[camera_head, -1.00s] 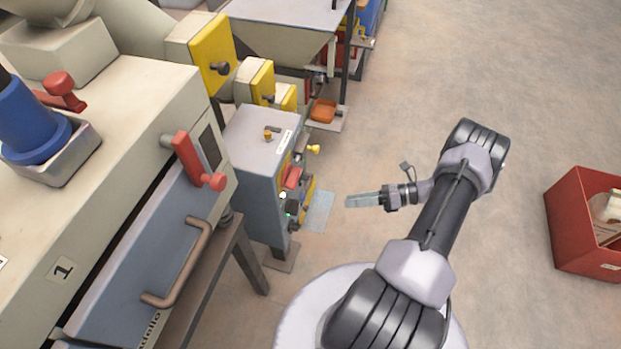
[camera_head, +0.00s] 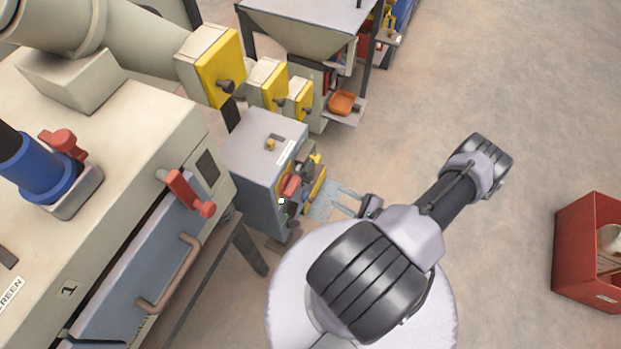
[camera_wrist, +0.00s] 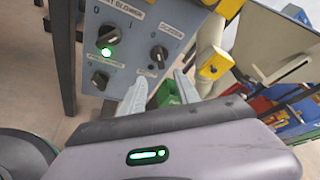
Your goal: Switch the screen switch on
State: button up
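The grey control box (camera_head: 262,150) stands left of my arm. Its panel (camera_wrist: 133,33) fills the upper left of the wrist view, tilted. It bears a black rotary knob (camera_wrist: 107,34) under a label ending in "BLOWER", with a lit green lamp (camera_wrist: 106,52) below. A second knob (camera_wrist: 158,54) is to the right and a third knob (camera_wrist: 98,80) is lower left.
Yellow-fronted boxes (camera_head: 219,67) stand behind the control box. A hopper (camera_head: 305,25) is at the back. A red bin (camera_head: 585,250) is at right. The floor between is clear.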

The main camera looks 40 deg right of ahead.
aim_at(312, 182)
jog(key=b+x, duration=0.2)
jog(key=x, duration=1)
jog(key=shift+w, duration=0.3)
grip_shut()
